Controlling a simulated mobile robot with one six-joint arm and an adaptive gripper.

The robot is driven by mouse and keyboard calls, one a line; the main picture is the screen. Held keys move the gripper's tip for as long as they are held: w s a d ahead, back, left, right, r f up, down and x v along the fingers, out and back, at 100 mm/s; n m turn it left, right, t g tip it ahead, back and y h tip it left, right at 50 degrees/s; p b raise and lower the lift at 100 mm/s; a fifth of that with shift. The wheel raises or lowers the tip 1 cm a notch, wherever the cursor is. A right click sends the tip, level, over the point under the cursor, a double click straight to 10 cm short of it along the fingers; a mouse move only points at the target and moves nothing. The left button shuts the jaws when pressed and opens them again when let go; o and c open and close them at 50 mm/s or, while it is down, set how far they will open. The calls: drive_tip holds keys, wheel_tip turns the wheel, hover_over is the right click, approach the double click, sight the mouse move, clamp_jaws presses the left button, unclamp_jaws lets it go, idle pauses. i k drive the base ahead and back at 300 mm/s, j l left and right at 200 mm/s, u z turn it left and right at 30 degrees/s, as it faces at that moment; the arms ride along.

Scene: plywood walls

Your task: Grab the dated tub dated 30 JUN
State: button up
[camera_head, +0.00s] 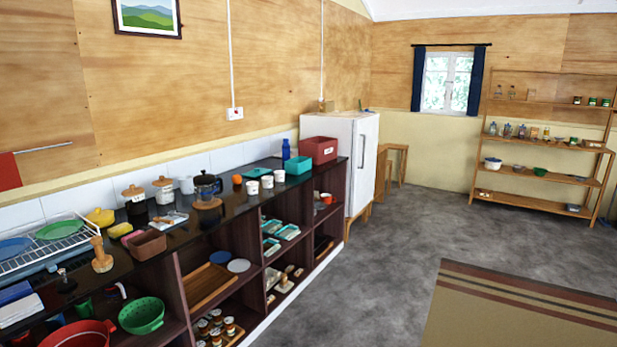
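No date can be read on anything at this distance, so I cannot tell which item is the tub dated 30 JUN. Three small white tubs or cups stand on the dark counter: a left one (253,187), a middle one (267,182) and a right one (280,176). Dark marks show faintly on them. Several teal and white flat containers (287,232) lie in a shelf compartment below the counter; I cannot tell whether they are tubs. My gripper is not in view.
The dark counter (170,222) runs along the left wall. A teal box (298,166), red bin (318,150) and blue bottle (286,150) stand near the white tubs. A white fridge (358,150) stands past its end. The grey floor (370,270) is clear; a wooden rack (540,178) stands far right.

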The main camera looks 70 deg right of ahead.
sight(252, 186)
drive_tip(key=i+l+z, duration=0.1)
drive_tip(key=l+z, duration=0.2)
drive_tip(key=l, duration=0.2)
drive_tip(key=i+l+z, duration=0.25)
drive_tip(key=l, duration=0.25)
drive_tip(key=i+l+z, duration=0.15)
drive_tip(key=l+z, duration=0.15)
drive_tip(key=l, duration=0.2)
drive_tip(key=i+l+z, duration=0.55)
drive_tip(key=l, duration=0.25)
drive_tip(key=i+l, duration=1.15)
drive_tip(key=l+z, duration=0.1)
drive_tip(key=z, duration=0.2)
